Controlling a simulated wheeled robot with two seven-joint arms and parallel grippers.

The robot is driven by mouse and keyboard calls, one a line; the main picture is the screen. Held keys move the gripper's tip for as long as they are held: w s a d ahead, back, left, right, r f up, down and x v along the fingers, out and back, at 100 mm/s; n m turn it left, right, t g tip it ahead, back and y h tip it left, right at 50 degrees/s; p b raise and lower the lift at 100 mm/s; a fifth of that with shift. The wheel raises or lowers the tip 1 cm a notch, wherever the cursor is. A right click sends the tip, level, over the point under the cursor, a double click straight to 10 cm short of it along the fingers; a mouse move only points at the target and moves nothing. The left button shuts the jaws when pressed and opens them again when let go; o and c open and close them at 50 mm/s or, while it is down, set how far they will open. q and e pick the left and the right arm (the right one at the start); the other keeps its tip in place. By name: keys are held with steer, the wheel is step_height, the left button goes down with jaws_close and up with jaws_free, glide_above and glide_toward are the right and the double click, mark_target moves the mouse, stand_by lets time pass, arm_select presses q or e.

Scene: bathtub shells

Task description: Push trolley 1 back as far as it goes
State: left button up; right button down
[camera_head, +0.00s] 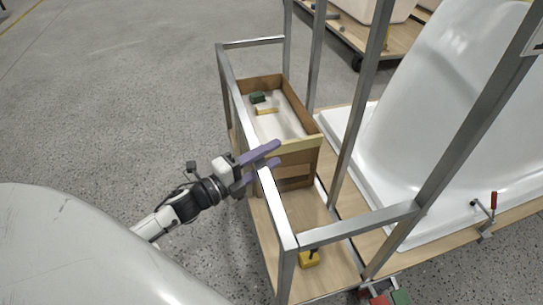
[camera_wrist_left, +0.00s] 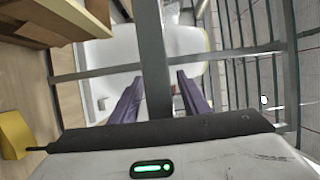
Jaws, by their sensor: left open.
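A trolley with a grey metal frame (camera_head: 236,88) and a wooden deck (camera_head: 290,215) stands in the middle of the head view; no trolley number is readable. My left gripper (camera_head: 279,153) reaches over its near side rail from the left, its purple fingers open and pointing right. In the left wrist view a grey metal bar runs between the open fingers (camera_wrist_left: 157,90) with gaps on both sides; I cannot tell whether either finger touches it. My right gripper is not in view.
An open wooden box (camera_head: 305,168) holding small green and yellow blocks sits inside the frame. White bathtub shells (camera_head: 440,110) stand to the right, beside a red-handled clamp (camera_head: 493,202). A yellow object (camera_head: 309,259) is on the near deck. Grey floor (camera_head: 120,90) is free at left.

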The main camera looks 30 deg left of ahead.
arm_select(q)
steer(key=shift+w+d, duration=0.1)
steer(key=shift+w, duration=0.3)
jaws_close()
